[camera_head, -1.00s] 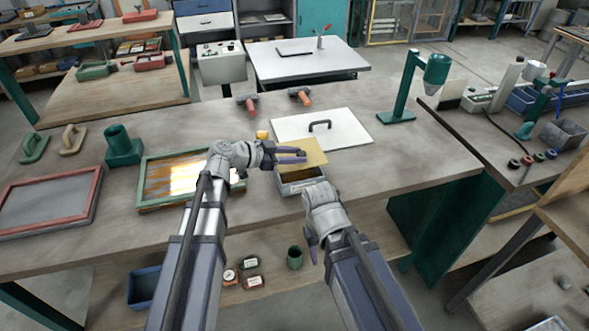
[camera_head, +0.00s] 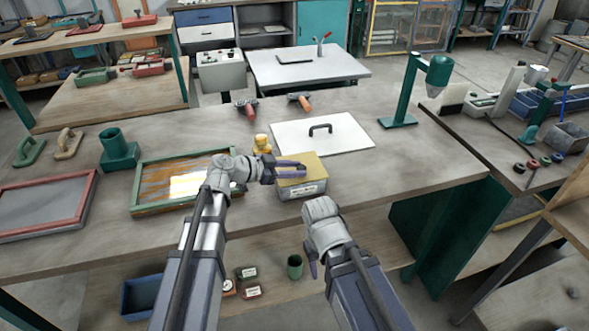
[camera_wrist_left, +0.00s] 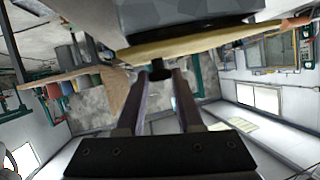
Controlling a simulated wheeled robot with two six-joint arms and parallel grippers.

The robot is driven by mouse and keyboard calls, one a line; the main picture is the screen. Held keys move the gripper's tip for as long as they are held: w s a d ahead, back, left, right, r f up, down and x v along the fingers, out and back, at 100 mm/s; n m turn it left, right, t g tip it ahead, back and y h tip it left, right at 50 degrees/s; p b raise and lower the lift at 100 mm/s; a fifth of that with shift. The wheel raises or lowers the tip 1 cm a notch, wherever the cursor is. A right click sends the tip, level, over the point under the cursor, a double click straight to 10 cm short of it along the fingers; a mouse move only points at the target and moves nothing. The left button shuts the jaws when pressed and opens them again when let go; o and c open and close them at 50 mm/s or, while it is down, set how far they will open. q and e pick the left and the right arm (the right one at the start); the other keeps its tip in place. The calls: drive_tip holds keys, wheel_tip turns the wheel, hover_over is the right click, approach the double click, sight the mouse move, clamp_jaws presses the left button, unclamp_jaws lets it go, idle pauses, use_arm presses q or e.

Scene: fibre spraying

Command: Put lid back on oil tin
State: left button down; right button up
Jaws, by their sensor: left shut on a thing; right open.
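The oil tin (camera_head: 303,190) is a grey box with a white label on its front, standing on the workbench (camera_head: 420,160). Its flat tan lid (camera_head: 309,163) lies over the top, and the tin's inside is hidden. My left gripper (camera_head: 292,169) reaches in from the left over the lid. In the left wrist view, its two fingers (camera_wrist_left: 160,80) are shut on a small dark knob (camera_wrist_left: 160,70) on the lid (camera_wrist_left: 200,43). The tin (camera_wrist_left: 185,20) shows dark behind the lid there. My right gripper (camera_head: 312,262) is empty, low in front of the bench; its fingers are partly hidden.
A white plate with a black handle (camera_head: 345,136) lies behind the tin. A small yellow bottle (camera_head: 262,145) stands behind my left gripper. A green-framed screen (camera_head: 150,203) lies to the left. The bench right of the tin is clear.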

use_arm(q)
drive_tip(key=shift+f, duration=0.25)
drive_tip(key=c, duration=0.6)
unclamp_jaws()
drive_tip(key=shift+o, duration=0.2)
drive_tip(key=shift+r, duration=0.1)
